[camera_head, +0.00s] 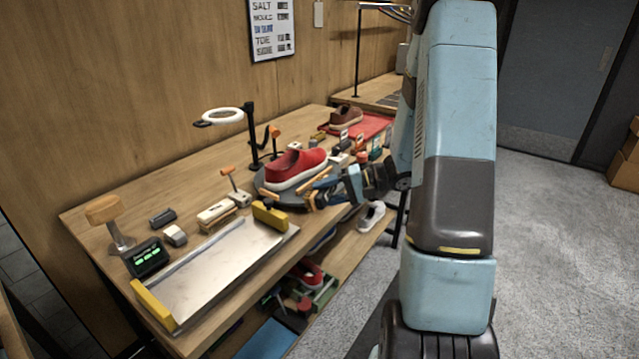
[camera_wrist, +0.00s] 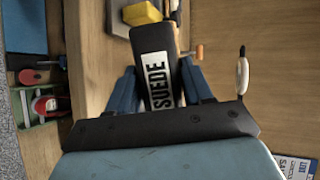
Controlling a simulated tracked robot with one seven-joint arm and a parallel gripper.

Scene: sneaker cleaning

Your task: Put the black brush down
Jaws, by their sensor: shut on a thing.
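In the wrist view, a black brush (camera_wrist: 151,40) with a white label reading "SUEDE" stands between the two blue fingers of my gripper (camera_wrist: 158,72). The fingers are shut on its sides, and its far end points toward a yellow block (camera_wrist: 141,13). Its bristles cannot be made out. In the head view, my gripper (camera_head: 335,188) is over the right part of the workbench (camera_head: 135,202), in front of the red sneaker (camera_head: 296,166). The brush is hard to make out there, and I cannot tell whether it touches the bench.
A white tray (camera_head: 215,268) with yellow end blocks fills the bench front. Small tools and blocks crowd the back. A lower shelf (camera_head: 345,238) holds shoes.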

